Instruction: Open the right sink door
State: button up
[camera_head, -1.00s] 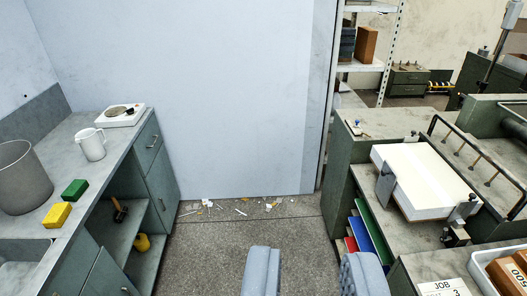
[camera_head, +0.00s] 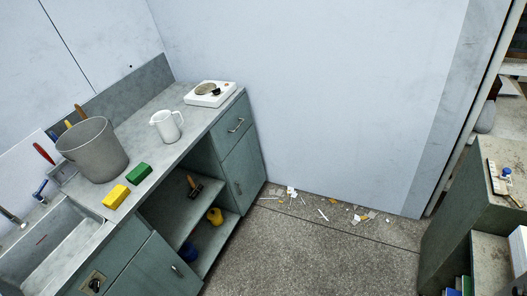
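The sink (camera_head: 52,250) is set into the grey counter at the lower left. Below its right part is a grey-green door (camera_head: 155,272) with a small dark handle (camera_head: 177,270) near its right edge. This door looks shut, and its lower part is cut off by the picture's edge. To its left a front panel carries a dark knob on a tan plate (camera_head: 93,282). My gripper is not in view now.
Right of the sink door is an open shelf bay with a brush (camera_head: 194,185) and a yellow pot (camera_head: 214,216). Beyond it stands another shut cupboard door (camera_head: 243,172). A bucket (camera_head: 92,150) and sponges stand on the counter. Scraps (camera_head: 330,210) litter the otherwise clear floor by the wall.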

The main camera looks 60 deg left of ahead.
aim_at(243, 167)
jog(key=u, duration=0.2)
jog(key=i, duration=1.3)
jog(key=u, duration=1)
jog(key=i, duration=1.1)
jog(key=u, duration=0.9)
jog(key=i, duration=0.6)
jog(key=z, duration=0.25)
jog(key=k, duration=0.55)
jog(key=u, duration=0.1)
